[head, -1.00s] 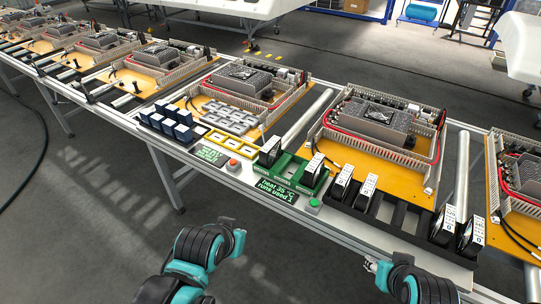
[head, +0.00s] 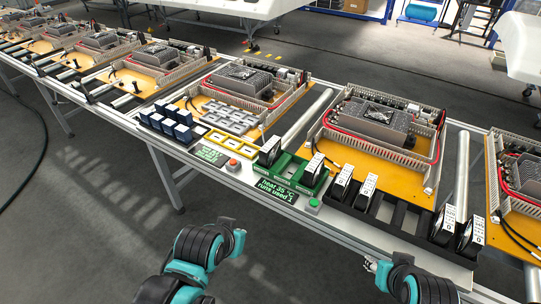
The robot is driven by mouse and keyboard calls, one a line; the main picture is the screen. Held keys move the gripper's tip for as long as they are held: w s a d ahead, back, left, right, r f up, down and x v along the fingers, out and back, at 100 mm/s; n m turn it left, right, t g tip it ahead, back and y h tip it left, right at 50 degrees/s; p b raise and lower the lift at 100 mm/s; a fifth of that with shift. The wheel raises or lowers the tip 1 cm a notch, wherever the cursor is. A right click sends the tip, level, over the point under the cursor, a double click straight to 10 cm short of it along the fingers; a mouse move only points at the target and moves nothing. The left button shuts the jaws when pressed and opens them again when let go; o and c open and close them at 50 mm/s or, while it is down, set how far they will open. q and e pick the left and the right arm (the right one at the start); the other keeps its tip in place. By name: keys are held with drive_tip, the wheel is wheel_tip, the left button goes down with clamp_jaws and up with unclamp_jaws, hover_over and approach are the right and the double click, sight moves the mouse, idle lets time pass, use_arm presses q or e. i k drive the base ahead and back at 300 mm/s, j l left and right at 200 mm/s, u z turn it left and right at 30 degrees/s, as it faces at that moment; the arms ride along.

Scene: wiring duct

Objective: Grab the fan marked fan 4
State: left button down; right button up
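Several black fans with white labels stand upright along the front of the table. One fan (head: 270,151) and another fan (head: 314,170) stand in the green tray (head: 289,168). In the black rack (head: 403,217) stand a pair of fans on the left, a fan (head: 341,182) and a fan (head: 366,191), and a pair on the right, a fan (head: 442,225) and a fan (head: 470,238). The label print is too small to tell which is fan 4. My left gripper (head: 239,241) and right gripper (head: 371,265) are in front of the table, apart from all fans; their finger openings are unclear.
A green display (head: 276,191) reads "heat 35 °C, runs used 1". A green button (head: 314,204) and a red button (head: 233,164) sit on the front edge. Blue-black blocks (head: 168,124) stand left. A yellow panel with ducts (head: 400,175) lies behind the rack.

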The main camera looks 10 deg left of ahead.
sight(270, 151)
drive_tip(key=i+j+z, duration=0.5)
drive_tip(key=j+z, duration=0.3)
drive_tip(key=i+j+z, duration=0.2)
drive_tip(key=j+z, duration=0.2)
